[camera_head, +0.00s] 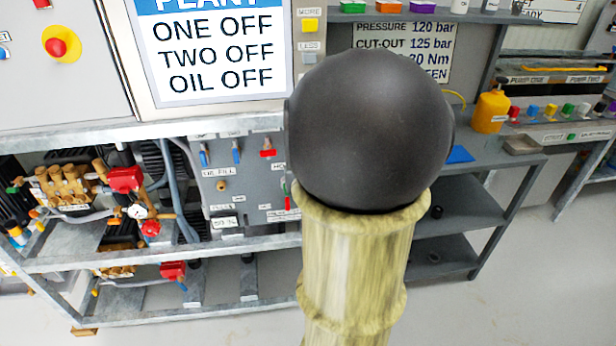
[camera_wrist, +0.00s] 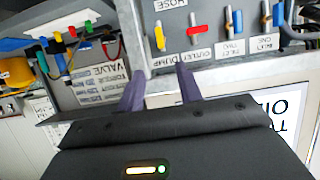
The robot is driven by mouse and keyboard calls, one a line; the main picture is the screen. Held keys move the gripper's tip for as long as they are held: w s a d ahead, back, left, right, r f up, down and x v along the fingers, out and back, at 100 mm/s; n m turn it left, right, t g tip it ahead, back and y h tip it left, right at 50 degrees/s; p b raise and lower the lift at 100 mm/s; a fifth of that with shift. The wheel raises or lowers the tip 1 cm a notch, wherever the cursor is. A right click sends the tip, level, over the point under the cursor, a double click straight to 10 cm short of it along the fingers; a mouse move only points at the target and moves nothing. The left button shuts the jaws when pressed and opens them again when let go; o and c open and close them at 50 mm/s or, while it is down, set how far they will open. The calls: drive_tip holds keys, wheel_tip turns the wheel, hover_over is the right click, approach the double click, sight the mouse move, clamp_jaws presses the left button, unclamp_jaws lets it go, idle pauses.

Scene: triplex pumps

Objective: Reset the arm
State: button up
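My gripper (camera_wrist: 160,72) shows in the wrist view with its two purple-grey fingers apart and nothing between them. It points toward a grey panel with a yellow lever (camera_wrist: 160,36), a red lever (camera_wrist: 196,30) and blue levers (camera_wrist: 229,20). I cannot tell how far the fingertips are from the panel. In the head view my arm stands large in the middle and the gripper is hidden.
A galvanised pump rack (camera_head: 165,258) stands at the left under a plant sign (camera_head: 217,52). A red button on a yellow base (camera_head: 60,45) is at upper left. A bench with a yellow bottle (camera_head: 491,111) is at right. Open floor (camera_head: 540,270) lies at lower right.

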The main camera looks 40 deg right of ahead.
drive_tip(key=shift+s+a+r, duration=0.1)
drive_tip(key=shift+s+a, duration=0.05)
drive_tip(key=shift+s, duration=0.1)
idle(0.5)
drive_tip(key=s+a+f+n+g+y, duration=0.2)
drive_tip(key=a+f+g, duration=0.15)
drive_tip(key=a, duration=0.45)
drive_tip(key=s+a+f+n+g+y, duration=0.25)
drive_tip(key=a+f, duration=0.25)
drive_tip(key=a, duration=0.4)
drive_tip(key=s+a+f+n+g+y, duration=0.2)
drive_tip(key=a+f+g+y, duration=0.15)
drive_tip(key=a, duration=0.45)
wheel_tip(320, 180, up, 19)
drive_tip(key=p, duration=1.9)
drive_tip(key=shift+r+t+h+p, duration=0.2)
drive_tip(key=shift+t+h+p, duration=0.1)
drive_tip(key=shift+t+h, duration=0.1)
